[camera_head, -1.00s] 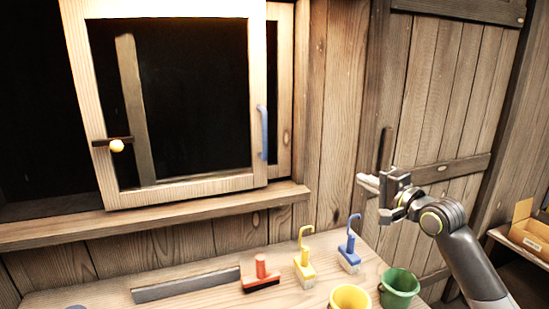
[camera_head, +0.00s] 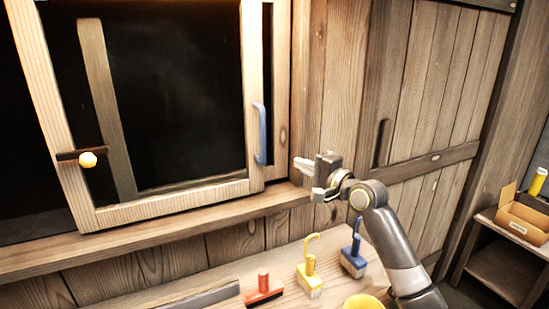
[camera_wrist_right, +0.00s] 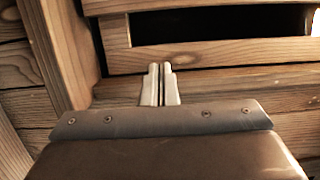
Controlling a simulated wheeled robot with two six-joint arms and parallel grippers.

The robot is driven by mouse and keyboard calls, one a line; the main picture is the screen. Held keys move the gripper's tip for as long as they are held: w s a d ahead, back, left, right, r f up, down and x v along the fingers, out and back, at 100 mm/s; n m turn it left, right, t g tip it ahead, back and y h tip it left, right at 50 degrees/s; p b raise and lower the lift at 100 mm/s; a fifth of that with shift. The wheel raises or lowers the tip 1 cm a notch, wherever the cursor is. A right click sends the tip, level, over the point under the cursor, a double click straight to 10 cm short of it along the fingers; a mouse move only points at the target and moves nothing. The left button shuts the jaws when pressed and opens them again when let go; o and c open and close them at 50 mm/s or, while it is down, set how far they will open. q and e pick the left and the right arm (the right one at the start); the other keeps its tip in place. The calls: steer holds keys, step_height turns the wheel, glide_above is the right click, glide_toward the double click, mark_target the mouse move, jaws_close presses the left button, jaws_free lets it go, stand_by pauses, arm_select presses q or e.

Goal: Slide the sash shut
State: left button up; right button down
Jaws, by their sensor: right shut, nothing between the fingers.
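The wooden sash (camera_head: 165,200) with a dark pane stands in the window opening in the head view. A strip of dark gap shows on its right, before the right jamb. A blue handle (camera_head: 260,134) is on its right stile, and a pale round knob (camera_head: 88,160) on a dark bar is at its left stile. My right gripper (camera_head: 299,164) is shut and empty, to the right of the blue handle and apart from it. In the right wrist view its closed fingers (camera_wrist_right: 158,84) point towards the sill and frame. My left gripper is not in view.
Below the sill (camera_head: 150,236) is a bench with a yellow hook-handled brush (camera_head: 310,272), a blue one (camera_head: 353,252), a red-handled brush (camera_head: 264,288) and a yellow bucket (camera_head: 363,302). A cardboard box (camera_head: 524,220) is on a shelf at right.

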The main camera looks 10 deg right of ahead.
steer(key=w+a+p, duration=0.3)
steer(key=w+a, duration=0.1)
steer(key=a, duration=0.2)
steer(key=shift+w+a+f+p, duration=0.15)
steer(key=shift+w+a+p, duration=0.15)
steer(key=shift+p, duration=0.05)
